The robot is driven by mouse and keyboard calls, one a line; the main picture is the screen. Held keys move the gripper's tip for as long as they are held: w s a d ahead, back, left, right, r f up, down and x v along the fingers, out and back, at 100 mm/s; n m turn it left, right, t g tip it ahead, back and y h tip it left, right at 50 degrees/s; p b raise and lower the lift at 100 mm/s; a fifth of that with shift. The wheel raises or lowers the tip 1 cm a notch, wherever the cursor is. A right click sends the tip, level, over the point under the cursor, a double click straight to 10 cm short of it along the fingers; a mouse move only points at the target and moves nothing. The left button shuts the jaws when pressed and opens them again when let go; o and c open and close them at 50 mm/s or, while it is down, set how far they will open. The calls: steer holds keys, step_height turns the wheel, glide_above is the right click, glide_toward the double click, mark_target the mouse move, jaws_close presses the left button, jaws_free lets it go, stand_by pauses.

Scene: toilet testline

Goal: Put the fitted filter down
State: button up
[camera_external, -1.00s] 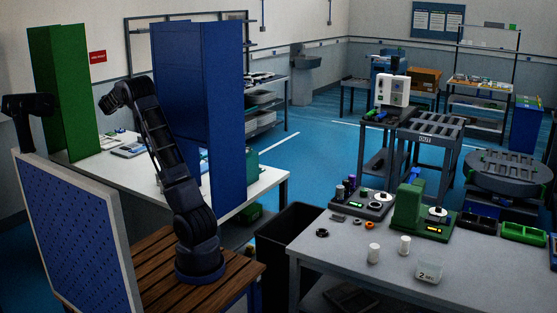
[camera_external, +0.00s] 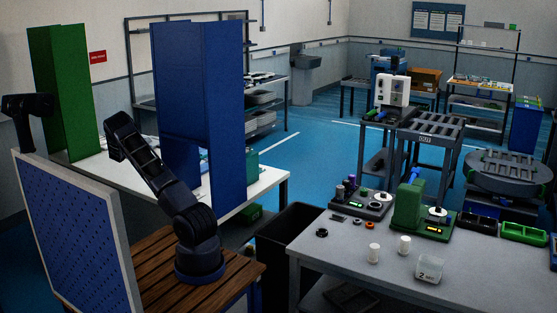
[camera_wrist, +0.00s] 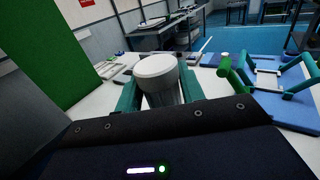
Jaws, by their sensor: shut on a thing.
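In the wrist view my gripper (camera_wrist: 160,92) is shut on the filter (camera_wrist: 157,68), a pale grey cylinder with a white round top. One teal finger is on each side of it. The filter stands upright in the grip above a white table (camera_wrist: 108,95). Its lower end is hidden by my wrist, so I cannot tell whether it touches the table. In the external view my gripper and the held filter are hidden behind my arm and the tall blue panel.
A blue fixture (camera_wrist: 278,78) with teal supports and a green cylinder (camera_wrist: 224,66) stands to the right of the filter. A green panel (camera_wrist: 50,50) rises at left. Small tools lie on the table behind. In the external view the blue panel (camera_external: 178,90) stands beside my arm.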

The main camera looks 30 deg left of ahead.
step_height(320, 180, down, 21)
steer(key=shift+r, duration=0.15)
stand_by(0.5)
steer(key=o, duration=1)
steer(key=shift+s, duration=0.15)
steer(key=v, duration=1.1)
steer(key=shift+s+d, duration=0.25)
steer(key=shift+d, duration=0.05)
